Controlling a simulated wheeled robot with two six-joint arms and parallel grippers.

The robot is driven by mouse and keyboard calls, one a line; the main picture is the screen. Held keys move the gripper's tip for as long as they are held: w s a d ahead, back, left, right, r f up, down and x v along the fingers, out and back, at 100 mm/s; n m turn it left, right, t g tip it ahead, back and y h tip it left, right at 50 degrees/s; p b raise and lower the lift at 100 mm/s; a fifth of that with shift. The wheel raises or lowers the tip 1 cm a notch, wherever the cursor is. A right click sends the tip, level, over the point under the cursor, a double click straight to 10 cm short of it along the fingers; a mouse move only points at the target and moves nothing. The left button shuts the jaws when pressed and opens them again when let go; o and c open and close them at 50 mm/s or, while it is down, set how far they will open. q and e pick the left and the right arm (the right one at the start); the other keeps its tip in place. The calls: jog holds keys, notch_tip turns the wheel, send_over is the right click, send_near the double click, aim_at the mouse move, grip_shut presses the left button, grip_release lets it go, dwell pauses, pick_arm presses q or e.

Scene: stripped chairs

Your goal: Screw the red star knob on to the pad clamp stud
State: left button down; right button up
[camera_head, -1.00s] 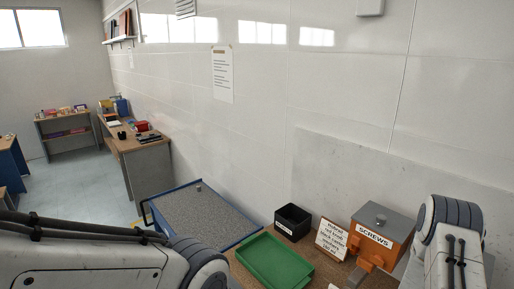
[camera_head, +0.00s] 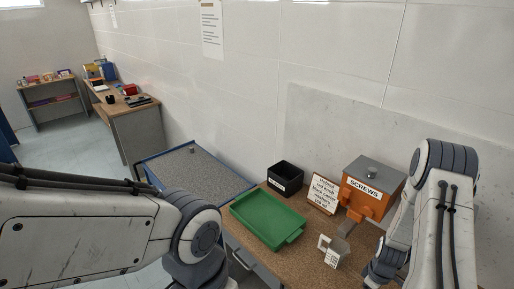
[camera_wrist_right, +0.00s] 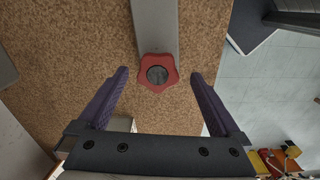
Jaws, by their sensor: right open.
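The red star knob (camera_wrist_right: 144,74) shows in the right wrist view, with a dark round centre, at the end of a flat grey bar (camera_wrist_right: 155,25) above the brown bench top. I cannot tell from this angle how it sits on a stud. My right gripper (camera_wrist_right: 159,72) is open, its two purple fingers on either side of the knob with a gap at each side. In the head view the right arm hides the knob, and my left arm comes in from the left with its gripper out of view.
A green tray (camera_head: 237,209), a black bin (camera_head: 285,187), a lettered card (camera_head: 322,193) and an orange box labelled SCREWS (camera_head: 360,195) stand on the bench. A pale bracket (camera_head: 331,250) stands at the front. A blue-edged grey-topped unit (camera_head: 195,173) is to the left.

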dwell(0.3)
jog(key=shift+f+n+b, duration=0.1)
jog(key=shift+n+b, duration=0.4)
jog(key=shift+n, duration=1.4)
jog(key=n+b, duration=0.1)
jog(key=n, duration=0.5)
jog(key=shift+b, duration=0.4)
jog(key=n, duration=0.2)
jog(key=shift+n, duration=0.3)
